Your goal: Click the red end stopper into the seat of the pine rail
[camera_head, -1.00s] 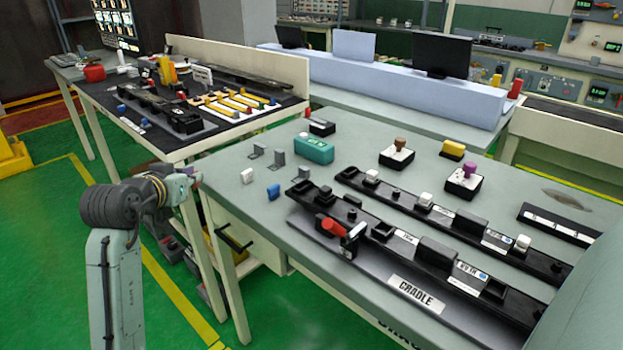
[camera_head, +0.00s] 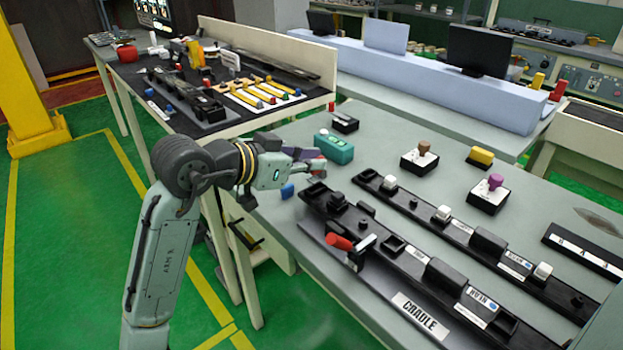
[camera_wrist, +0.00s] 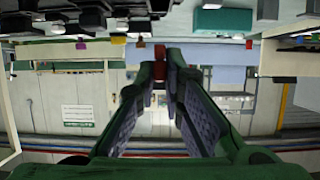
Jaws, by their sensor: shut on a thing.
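My gripper (camera_head: 316,166) is over the left part of the grey bench, near the teal box in the head view. In the wrist view its green fingers (camera_wrist: 162,62) are closed on a small red piece at the tips, apparently the red end stopper (camera_wrist: 159,50); the fingers hide most of it. A long black rail (camera_head: 405,258) with raised blocks and open pockets lies in the cradle (camera_head: 418,313) at the front of the bench. A second, similar rail (camera_head: 465,230) lies behind it. I cannot read which label says pine. The gripper is left of both rails, apart from them.
The space above the rails is clear.

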